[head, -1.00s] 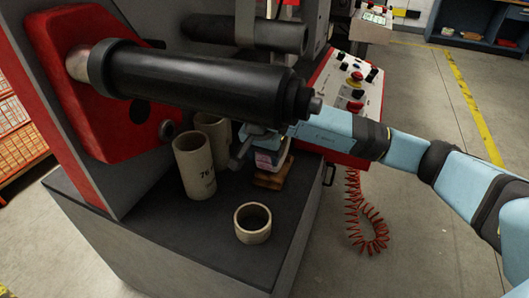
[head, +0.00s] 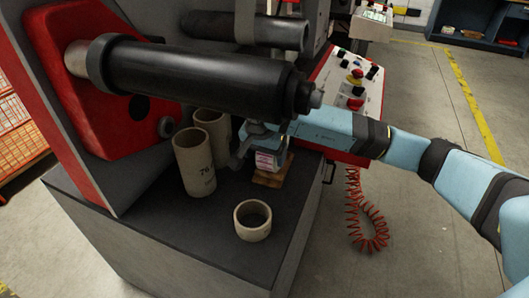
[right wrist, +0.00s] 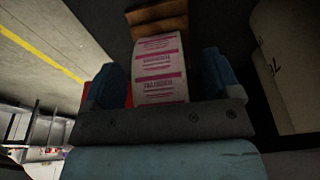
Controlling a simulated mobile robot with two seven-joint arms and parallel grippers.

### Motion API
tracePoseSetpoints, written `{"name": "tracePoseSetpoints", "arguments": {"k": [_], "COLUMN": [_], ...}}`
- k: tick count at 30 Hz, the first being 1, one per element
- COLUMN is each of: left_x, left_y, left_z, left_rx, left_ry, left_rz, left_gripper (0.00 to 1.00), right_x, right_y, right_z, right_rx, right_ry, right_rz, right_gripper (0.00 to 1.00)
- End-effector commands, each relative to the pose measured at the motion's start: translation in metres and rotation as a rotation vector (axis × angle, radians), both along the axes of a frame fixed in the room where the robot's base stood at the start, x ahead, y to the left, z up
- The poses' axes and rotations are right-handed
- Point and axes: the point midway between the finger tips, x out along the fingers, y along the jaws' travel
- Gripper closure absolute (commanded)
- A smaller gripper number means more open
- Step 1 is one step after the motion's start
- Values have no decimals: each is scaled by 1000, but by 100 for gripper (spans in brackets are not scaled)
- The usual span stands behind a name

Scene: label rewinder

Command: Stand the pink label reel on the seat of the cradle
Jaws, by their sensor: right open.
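The pink label reel (head: 267,161), white with pink printed bands, is low beside the end of the black roller in the head view. It also shows in the right wrist view (right wrist: 158,70). The brown wooden cradle (head: 269,181) is on the dark bench top directly under the reel; its edge also shows in the right wrist view (right wrist: 158,18). The reel appears to rest on it, but the contact is hidden. My right gripper (right wrist: 162,66) is open, with one finger on each side of the reel. My left gripper is out of view.
A tall cardboard core (head: 195,163) and another core (head: 213,128) stand left of my right gripper. A short core ring (head: 252,220) stands in front. The black roller (head: 190,78) hangs above. A control panel (head: 352,85) is at the right.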

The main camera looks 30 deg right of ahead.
Motion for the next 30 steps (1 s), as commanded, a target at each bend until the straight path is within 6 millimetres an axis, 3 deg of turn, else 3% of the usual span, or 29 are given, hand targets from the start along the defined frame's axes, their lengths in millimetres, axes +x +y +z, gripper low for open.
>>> {"name": "tracePoseSetpoints", "arguments": {"k": [5,18,24,30], "left_x": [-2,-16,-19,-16], "left_y": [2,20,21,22], "left_z": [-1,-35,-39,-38], "left_rx": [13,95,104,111], "left_ry": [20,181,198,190], "left_rz": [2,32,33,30], "left_gripper": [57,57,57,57], "right_x": [-2,-15,-19,-20], "right_y": [3,18,22,23], "right_z": [19,112,133,136], "right_rx": [0,0,1,0], "right_ry": [-4,-6,-5,-4], "right_rz": [1,2,0,1], "right_gripper": [17,17,17,17]}}
